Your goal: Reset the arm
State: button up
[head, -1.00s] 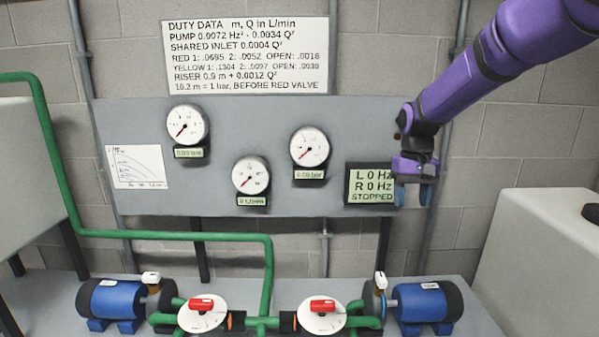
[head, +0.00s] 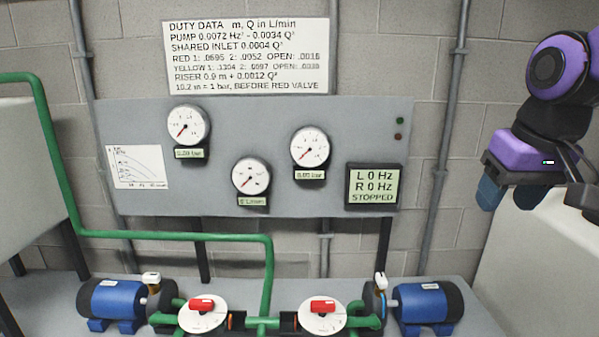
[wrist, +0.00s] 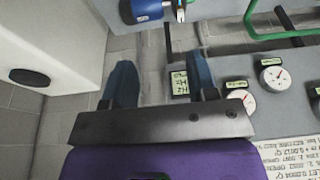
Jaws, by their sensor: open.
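My purple arm reaches in from the right of the head view. My gripper (head: 540,200) hangs at the far right, to the right of the grey panel (head: 280,120) and apart from it, in front of a white tank. In the wrist view its two blue fingers (wrist: 163,85) stand apart with nothing between them. The panel's display (head: 374,187) reads L 0 Hz, R 0 Hz, STOPPED. It also shows in the wrist view (wrist: 180,84), next to the right finger.
Two blue pumps (head: 112,300) and (head: 428,303) stand on the bench with two red-handled valves (head: 202,305) and (head: 323,306) between them. Green pipe (head: 170,236) runs along the left. A white tank (head: 540,255) stands at the right. Three gauges (head: 187,126), (head: 250,176), (head: 310,147) sit on the panel.

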jog(key=s+f+t, duration=0.1)
jog(key=s+t, duration=0.1)
jog(key=s, duration=0.7)
jog(key=shift+s+d+f, duration=0.15)
jog(key=shift+d+f, duration=0.15)
jog(key=shift+d, duration=0.1)
